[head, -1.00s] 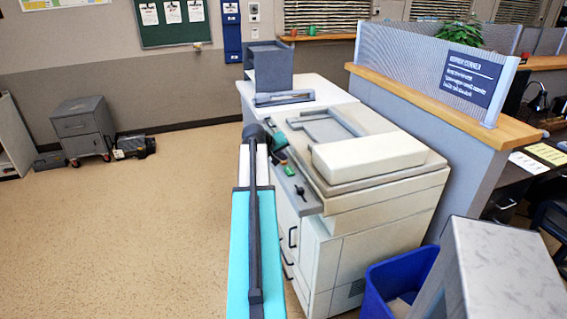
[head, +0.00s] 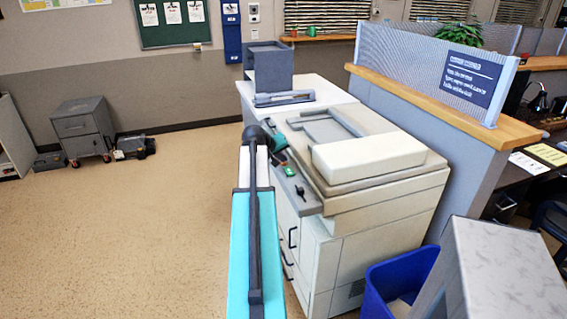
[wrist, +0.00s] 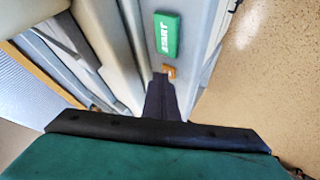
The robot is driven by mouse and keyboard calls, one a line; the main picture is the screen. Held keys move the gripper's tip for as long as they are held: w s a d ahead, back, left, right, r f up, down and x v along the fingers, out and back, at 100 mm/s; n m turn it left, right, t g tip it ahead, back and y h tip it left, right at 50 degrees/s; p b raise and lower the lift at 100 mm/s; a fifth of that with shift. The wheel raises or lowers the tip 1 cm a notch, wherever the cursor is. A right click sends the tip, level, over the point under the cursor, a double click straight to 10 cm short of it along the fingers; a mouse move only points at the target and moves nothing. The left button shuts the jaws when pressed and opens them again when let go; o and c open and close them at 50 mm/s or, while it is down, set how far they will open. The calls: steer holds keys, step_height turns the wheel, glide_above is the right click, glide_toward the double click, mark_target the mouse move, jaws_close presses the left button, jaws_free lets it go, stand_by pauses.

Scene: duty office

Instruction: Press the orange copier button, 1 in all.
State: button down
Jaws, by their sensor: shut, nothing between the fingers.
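The copier (head: 375,195) stands in the middle of the head view, with a grey control ledge along its left side. In the wrist view the orange button (wrist: 169,72) is a small square on that ledge, just beside a green START label (wrist: 167,35). My gripper (wrist: 160,78) is shut and empty. Its dark fingertips lie right next to the orange button and cover a small part of it. I cannot tell whether they touch it.
A blue bin (head: 400,280) stands against the copier's near right side. A partition with a wooden ledge (head: 430,95) runs behind the copier. A grey tray box (head: 270,68) sits on the white cabinet at its far end. The floor on the left is open.

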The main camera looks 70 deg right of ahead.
mark_target(282, 164)
steer(key=shift+r, duration=0.1)
steer(key=shift+r+p, duration=0.45)
steer(key=shift+r, duration=0.3)
step_height(282, 164, up, 5)
steer(key=p, duration=0.2)
steer(key=shift+p, duration=0.35)
stand_by(0.9)
